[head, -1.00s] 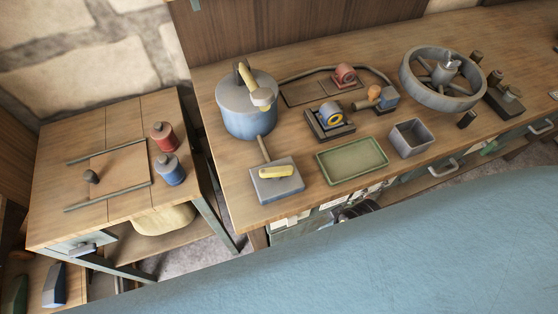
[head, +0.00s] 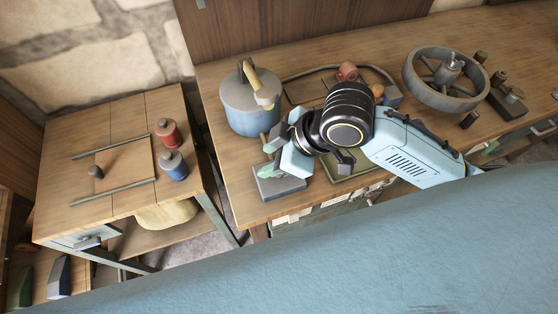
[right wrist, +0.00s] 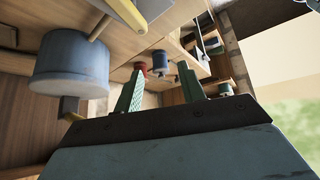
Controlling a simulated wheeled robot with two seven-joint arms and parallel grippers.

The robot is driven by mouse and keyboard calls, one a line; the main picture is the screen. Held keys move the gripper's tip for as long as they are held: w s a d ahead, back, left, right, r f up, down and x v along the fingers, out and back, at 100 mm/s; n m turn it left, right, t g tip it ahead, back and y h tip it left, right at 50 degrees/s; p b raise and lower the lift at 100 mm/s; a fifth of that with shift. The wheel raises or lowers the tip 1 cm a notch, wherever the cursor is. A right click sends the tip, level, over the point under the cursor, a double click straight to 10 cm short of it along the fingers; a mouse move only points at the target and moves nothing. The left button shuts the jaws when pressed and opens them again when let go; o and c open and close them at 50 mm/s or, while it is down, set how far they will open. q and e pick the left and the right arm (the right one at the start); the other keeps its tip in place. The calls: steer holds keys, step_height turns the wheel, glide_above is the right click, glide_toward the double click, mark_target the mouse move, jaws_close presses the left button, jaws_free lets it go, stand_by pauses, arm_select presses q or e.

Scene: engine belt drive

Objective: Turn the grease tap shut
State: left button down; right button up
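The likely grease tap is a grey block (head: 279,188) with a yellow lever, at the table's front left; a thin rod runs from it towards the blue pot (head: 252,112). My right gripper (head: 265,159) is over this block and hides the lever in the head view. In the right wrist view the yellow lever (right wrist: 127,13) shows at the top edge, outside the fingers. The green fingers (right wrist: 160,93) are apart with nothing between them. Contact with the block cannot be told. My left gripper is not in view.
The blue pot, with a yellow handle on its lid, stands just behind the gripper. My right forearm covers much of the green tray (head: 341,167). A large grey wheel (head: 445,80) stands at right. Red (head: 168,133) and blue (head: 173,166) jars stand on the left table.

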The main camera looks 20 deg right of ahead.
steer(key=w+d+r+n+g+h, duration=0.1)
steer(key=d+r+n+g+h, duration=0.2)
steer(key=d, duration=0.4)
steer(key=shift+y, duration=0.7)
steer(key=x, duration=0.4)
steer(key=b+x, duration=0.1)
steer(key=x, duration=0.7)
steer(key=shift+w+a, duration=0.1)
steer(key=shift+w, duration=0.3)
